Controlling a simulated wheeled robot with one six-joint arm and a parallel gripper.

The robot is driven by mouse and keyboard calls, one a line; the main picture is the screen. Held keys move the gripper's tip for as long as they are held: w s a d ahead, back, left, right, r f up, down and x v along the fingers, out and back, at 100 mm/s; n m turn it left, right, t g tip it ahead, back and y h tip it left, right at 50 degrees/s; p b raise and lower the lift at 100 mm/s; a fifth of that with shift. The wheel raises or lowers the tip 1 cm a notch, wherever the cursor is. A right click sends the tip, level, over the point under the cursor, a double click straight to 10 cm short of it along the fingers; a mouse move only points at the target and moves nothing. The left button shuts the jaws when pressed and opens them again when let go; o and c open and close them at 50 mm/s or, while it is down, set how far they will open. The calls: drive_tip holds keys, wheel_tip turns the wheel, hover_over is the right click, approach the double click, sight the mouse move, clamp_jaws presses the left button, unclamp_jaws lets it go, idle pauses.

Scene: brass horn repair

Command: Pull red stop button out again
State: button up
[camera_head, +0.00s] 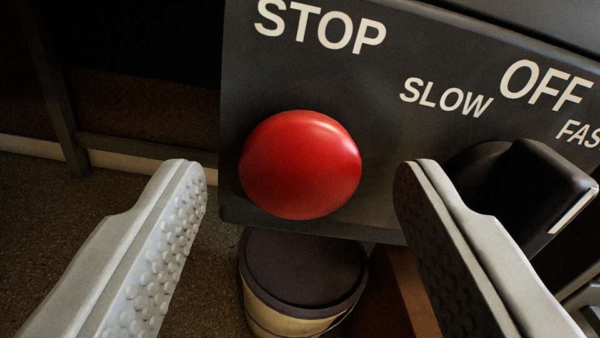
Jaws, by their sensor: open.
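The red stop button (300,165) is a round, domed knob on a dark grey control panel (380,120), under the white word STOP. My gripper (300,175) is open, with one finger to the left of the button and one to the right. Both fingers look apart from the button, with a gap on each side. The left finger shows its bumpy inner pad. How far the button stands out from the panel is hidden by its dome.
A black rotary knob (515,185) sits right of the button, close behind my right finger, under the words SLOW, OFF and FAS. Below the panel stands a round container with a dark lid (303,265). Bare floor (50,220) lies to the left.

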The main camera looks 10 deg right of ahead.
drive_tip(key=c, duration=1.2)
drive_tip(key=shift+s+f, duration=0.1)
drive_tip(key=shift+s, duration=0.55)
clamp_jaws()
drive_tip(key=o, duration=1.2)
unclamp_jaws()
drive_tip(key=s, duration=1.7)
drive_tip(key=shift+s, duration=0.25)
